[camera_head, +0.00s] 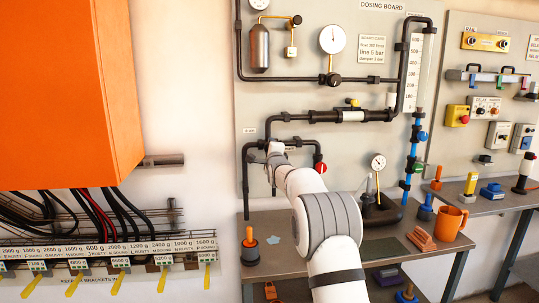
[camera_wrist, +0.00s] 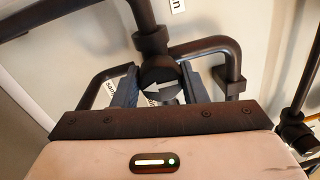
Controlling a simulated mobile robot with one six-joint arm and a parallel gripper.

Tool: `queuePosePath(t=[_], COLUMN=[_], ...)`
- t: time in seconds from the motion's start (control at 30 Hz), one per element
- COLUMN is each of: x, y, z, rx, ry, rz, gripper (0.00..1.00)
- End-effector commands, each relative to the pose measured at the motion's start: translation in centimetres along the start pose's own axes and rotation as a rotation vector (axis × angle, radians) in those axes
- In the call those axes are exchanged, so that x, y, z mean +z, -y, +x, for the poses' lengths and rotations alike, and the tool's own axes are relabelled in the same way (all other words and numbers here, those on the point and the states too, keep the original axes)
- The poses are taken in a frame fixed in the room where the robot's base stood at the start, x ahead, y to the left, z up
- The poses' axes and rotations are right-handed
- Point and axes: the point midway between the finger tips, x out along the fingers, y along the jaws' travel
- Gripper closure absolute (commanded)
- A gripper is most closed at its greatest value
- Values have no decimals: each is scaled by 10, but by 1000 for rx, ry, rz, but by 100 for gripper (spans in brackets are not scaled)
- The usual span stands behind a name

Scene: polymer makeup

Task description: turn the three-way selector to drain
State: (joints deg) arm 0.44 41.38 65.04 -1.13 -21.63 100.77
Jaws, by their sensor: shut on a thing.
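The three-way selector shows in the wrist view as a dark round knob (camera_wrist: 160,86) with a white arrow on its face. The arrow points to the left in that view. My gripper (camera_wrist: 154,87) has its two blue-grey fingers on either side of the knob and is shut on it. Labels beside the knob are partly covered by the fingers and cannot be read in full. In the head view my white arm reaches up to the pipework on the dosing board, and the wrist hides the selector there. My gripper is mostly hidden at the pipes.
Black pipes (camera_wrist: 210,46) run close around my gripper. A red round handle (camera_head: 320,168) sits just right of my wrist. The bench (camera_head: 290,262) below holds a gauge on a dark base (camera_head: 378,210) and an orange mug (camera_head: 449,223). An orange cabinet (camera_head: 65,90) juts out at left.

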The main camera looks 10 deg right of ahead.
Motion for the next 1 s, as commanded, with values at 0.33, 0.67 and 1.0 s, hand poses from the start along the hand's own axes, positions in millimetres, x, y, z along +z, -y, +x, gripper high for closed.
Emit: queuePosePath(t=[0.33,0.67,1.0], x=[0,-1,-1], y=[2,3,2], z=[0,0,0], rx=[-5,-5,-3], ry=[-8,-9,-9], rz=[88,94,92], gripper=[84,84,41])
